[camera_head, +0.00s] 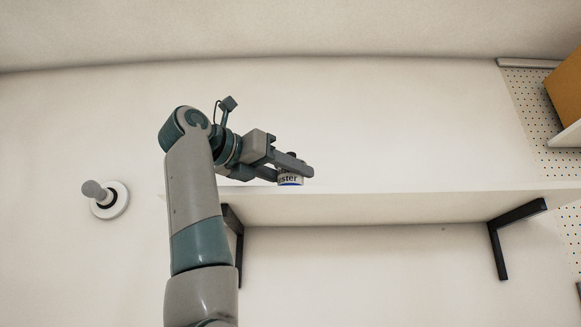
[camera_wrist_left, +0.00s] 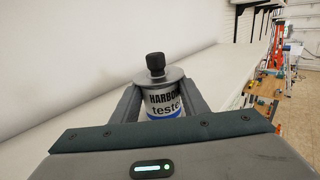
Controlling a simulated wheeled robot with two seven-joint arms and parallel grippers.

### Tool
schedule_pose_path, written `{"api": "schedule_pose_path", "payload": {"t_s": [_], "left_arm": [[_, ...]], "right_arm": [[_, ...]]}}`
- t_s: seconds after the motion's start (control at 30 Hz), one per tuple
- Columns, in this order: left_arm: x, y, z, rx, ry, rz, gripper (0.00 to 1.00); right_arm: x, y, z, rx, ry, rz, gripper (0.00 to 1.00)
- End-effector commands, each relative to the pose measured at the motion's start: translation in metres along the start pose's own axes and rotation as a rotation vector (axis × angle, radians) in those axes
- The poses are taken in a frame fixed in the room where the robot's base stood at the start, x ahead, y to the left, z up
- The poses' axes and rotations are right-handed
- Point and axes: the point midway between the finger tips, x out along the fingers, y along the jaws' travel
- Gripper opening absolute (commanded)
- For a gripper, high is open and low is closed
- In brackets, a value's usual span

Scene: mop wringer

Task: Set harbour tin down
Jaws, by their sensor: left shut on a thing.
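The harbour tin (camera_head: 290,180) is small and white with dark lettering, a blue band and a dark knob on its lid. My left gripper (camera_head: 291,168) is shut on it at the white shelf (camera_head: 370,206). In the left wrist view the tin (camera_wrist_left: 163,101) stands upright between the two fingers of the left gripper (camera_wrist_left: 163,108), with its lid and black knob above them. The shelf (camera_wrist_left: 75,125) stretches out beyond the tin. The tin's base is hidden, so I cannot tell whether it touches the shelf. My right gripper is not in view.
The shelf to the right of the tin is clear, with black brackets (camera_head: 503,246) below. A round wall fitting (camera_head: 106,199) is at the left. A pegboard (camera_head: 535,110) and an orange-brown box (camera_head: 567,88) on another shelf are at the right.

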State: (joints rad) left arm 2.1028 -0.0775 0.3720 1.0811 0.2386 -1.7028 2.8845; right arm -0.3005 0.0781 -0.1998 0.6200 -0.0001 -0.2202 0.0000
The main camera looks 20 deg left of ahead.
Motion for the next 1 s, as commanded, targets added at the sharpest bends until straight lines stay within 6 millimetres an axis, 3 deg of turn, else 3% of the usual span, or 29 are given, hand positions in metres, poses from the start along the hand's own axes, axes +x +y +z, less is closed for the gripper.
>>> {"api": "schedule_pose_path", "payload": {"t_s": [0.43, 0.47, 0.53, 1.0], "left_arm": [[-0.0004, -0.0002, -0.0035, 0.0, -0.001, 0.0, 0.15], [-0.0002, 0.0, -0.0029, 0.0, 0.0, 0.0, 0.45], [-0.0002, 0.0, -0.0025, 0.0, 0.0, 0.001, 0.59], [-0.0019, 0.0002, -0.0003, 0.0, -0.001, 0.001, 0.59]], "right_arm": [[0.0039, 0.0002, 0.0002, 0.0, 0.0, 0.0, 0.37], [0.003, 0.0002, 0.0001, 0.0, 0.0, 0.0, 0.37], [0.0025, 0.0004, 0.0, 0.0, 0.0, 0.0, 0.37], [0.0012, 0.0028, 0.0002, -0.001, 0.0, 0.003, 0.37]]}}
